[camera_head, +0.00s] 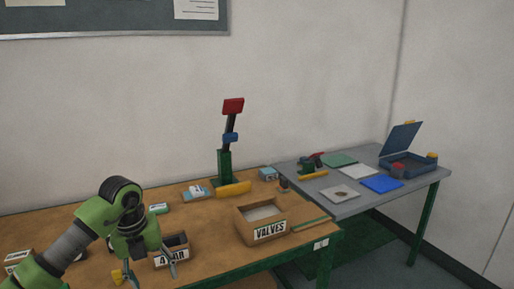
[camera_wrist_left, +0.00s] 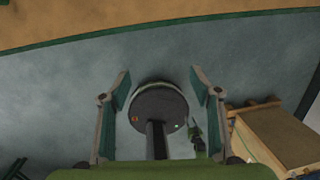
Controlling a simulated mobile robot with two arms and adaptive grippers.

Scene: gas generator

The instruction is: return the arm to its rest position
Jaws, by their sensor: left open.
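My left arm comes in from the lower left of the head view, green with a grey section. Its gripper (camera_head: 148,273) is over the front part of the wooden workbench (camera_head: 205,262), next to a small dark open box with a partly hidden label (camera_head: 170,257). In the left wrist view the gripper (camera_wrist_left: 160,80) is open, its two fingers wide apart with nothing held between them. Grey floor (camera_wrist_left: 60,100) shows beyond the fingers, and the bench edge (camera_wrist_left: 150,32) runs along the top. My right gripper is not in view.
A box labelled VALVES (camera_head: 269,231) stands on the bench to the right. A red-topped upright tool (camera_head: 228,150) stands behind it. A grey table (camera_head: 350,207) with several parts adjoins at right. In the wrist view, a wooden box-like thing (camera_wrist_left: 275,135) is at right.

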